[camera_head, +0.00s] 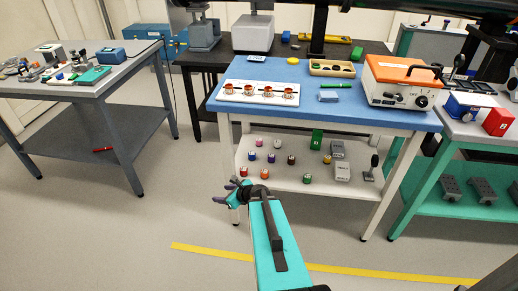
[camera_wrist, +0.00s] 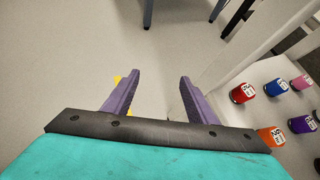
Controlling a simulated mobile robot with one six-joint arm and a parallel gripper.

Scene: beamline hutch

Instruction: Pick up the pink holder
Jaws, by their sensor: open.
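The pink holder (camera_head: 258,142) stands at the back left of the lower white shelf under the blue-topped table. In the wrist view a pink holder (camera_wrist: 301,83) shows at the right edge, beyond a blue one. My gripper (camera_head: 229,193) is in front of the shelf's left end, short of the holders and apart from them. In the wrist view its two purple fingers (camera_wrist: 160,88) are spread wide with only floor between them.
Several other coloured holders stand close by, including red (camera_wrist: 242,92), blue (camera_wrist: 276,87), orange (camera_wrist: 271,137) and purple (camera_wrist: 302,124). A table leg (camera_head: 229,160) rises at the shelf's left. Above is the blue tabletop (camera_head: 330,112). The floor at left is mostly clear.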

